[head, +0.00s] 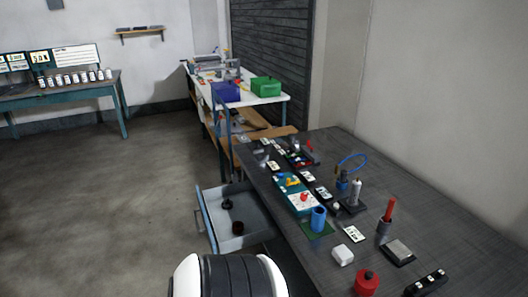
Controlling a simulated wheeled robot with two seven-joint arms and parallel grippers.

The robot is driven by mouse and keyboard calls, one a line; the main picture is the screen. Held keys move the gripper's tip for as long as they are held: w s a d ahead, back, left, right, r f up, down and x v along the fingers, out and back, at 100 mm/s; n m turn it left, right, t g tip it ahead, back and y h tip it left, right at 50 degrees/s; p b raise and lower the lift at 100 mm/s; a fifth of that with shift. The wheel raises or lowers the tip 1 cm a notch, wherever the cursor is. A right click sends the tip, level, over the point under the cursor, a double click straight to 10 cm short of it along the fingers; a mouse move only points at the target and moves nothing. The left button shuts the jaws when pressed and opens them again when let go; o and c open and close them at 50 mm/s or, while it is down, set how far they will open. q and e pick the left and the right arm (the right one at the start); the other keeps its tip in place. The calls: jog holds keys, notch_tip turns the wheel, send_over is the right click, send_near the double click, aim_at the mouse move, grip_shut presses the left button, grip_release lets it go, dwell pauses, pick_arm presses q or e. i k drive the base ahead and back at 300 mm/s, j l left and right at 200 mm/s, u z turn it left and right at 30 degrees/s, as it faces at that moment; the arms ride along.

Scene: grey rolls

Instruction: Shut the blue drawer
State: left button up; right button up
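The blue drawer (205,219) stands pulled out from the left side of the dark workbench (445,222). Its blue front panel faces left, and its grey inside is open to view. A white and black rounded part of my own body rises at the bottom of the head view, just below the drawer. Neither of my grippers shows in this view.
The bench top holds a teal and white board (296,195), a blue cup (318,219), a red pot (367,283) and several small tools. A white table (272,99) with purple and green bins stands behind. The floor left of the drawer is clear.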

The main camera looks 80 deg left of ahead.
aim_at(249, 209)
jog(key=k+j+u, duration=0.1)
jog(key=u, duration=0.3)
jog(key=k+j+u, duration=0.1)
jog(key=u, duration=0.3)
jog(key=k+j+u, duration=0.1)
jog(key=u, duration=0.25)
jog(key=j+u, duration=0.1)
jog(key=u, duration=1.5)
